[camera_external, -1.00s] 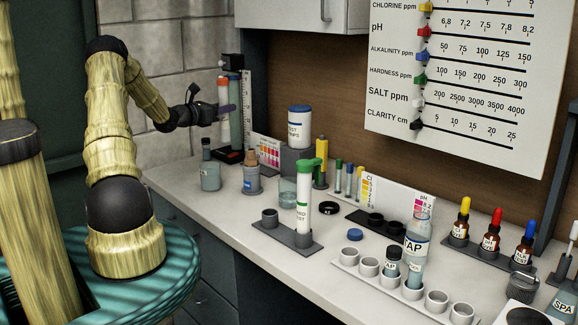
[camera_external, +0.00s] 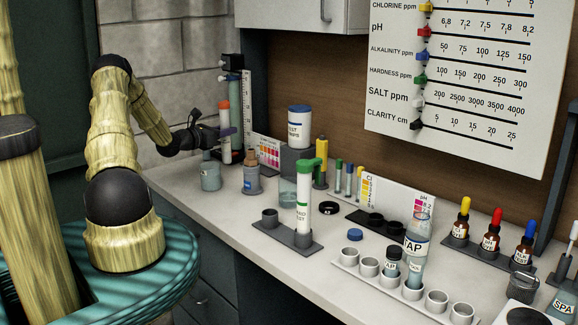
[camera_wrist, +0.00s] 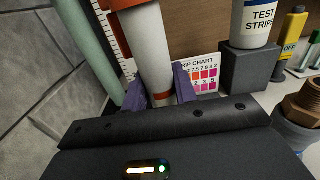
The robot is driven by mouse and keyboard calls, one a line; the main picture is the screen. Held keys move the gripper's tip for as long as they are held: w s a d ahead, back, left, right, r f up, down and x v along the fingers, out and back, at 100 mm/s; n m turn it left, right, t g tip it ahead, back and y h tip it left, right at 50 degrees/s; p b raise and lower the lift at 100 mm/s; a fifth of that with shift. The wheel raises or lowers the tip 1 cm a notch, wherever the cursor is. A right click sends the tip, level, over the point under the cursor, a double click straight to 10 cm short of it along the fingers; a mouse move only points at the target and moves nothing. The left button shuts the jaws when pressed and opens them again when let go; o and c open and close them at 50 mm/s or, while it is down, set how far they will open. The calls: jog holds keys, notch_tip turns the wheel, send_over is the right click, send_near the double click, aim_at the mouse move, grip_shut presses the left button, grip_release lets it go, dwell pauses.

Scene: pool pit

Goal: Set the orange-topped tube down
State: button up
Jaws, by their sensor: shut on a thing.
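The orange-topped tube (camera_external: 223,118) is white with an orange cap and stands roughly upright at the back left of the counter. My gripper (camera_external: 226,133) is shut on its body, with the lavender fingers on either side. In the wrist view the tube (camera_wrist: 152,48) rises between the fingertips (camera_wrist: 159,87), with an orange band low on it. The tube's lower end is close to the counter, beside a teal-green tube.
The teal-green tube (camera_external: 236,100) and a white ruler (camera_external: 247,105) stand just behind. A strip chart (camera_external: 268,152), a teal-filled bottle (camera_external: 210,172) and a brown-topped bottle (camera_external: 251,175) are close by. The grey wall (camera_wrist: 45,90) is close on the left.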

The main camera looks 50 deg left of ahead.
aim_at(226, 141)
jog(key=shift+f+p, duration=0.4)
jog(key=shift+f, duration=1.4)
jog(key=shift+f, duration=0.2)
jog(key=o, duration=1)
jog(key=shift+o, duration=0.2)
jog(key=shift+r, duration=0.1)
